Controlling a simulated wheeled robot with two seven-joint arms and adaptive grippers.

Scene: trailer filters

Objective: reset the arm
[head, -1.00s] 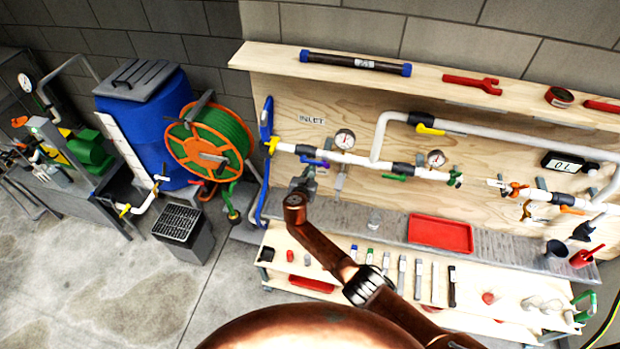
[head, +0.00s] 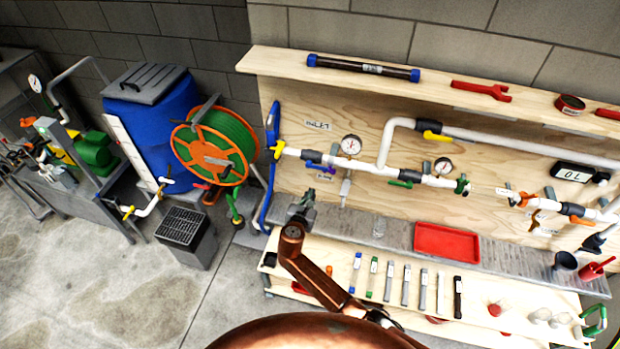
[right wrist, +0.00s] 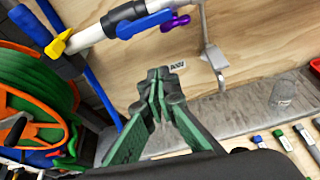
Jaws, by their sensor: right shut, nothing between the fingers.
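My right arm comes up from the bottom of the head view. Its gripper (head: 303,203) is over the left end of the bench, in front of the plywood panel. In the right wrist view the right gripper (right wrist: 158,85) has its green-sided fingers together, with nothing between them. It points at the panel, below the white pipe with the yellow and purple handles, and touches nothing that I can make out. My left gripper is in neither view.
The workbench's grey ledge (head: 390,235) holds a red tray (head: 446,243). Several small tools lie on the lower shelf (head: 330,262). An orange hose reel (head: 213,155) and a blue tank (head: 150,125) stand left. Pipes and gauges line the panel. The floor at left has free room.

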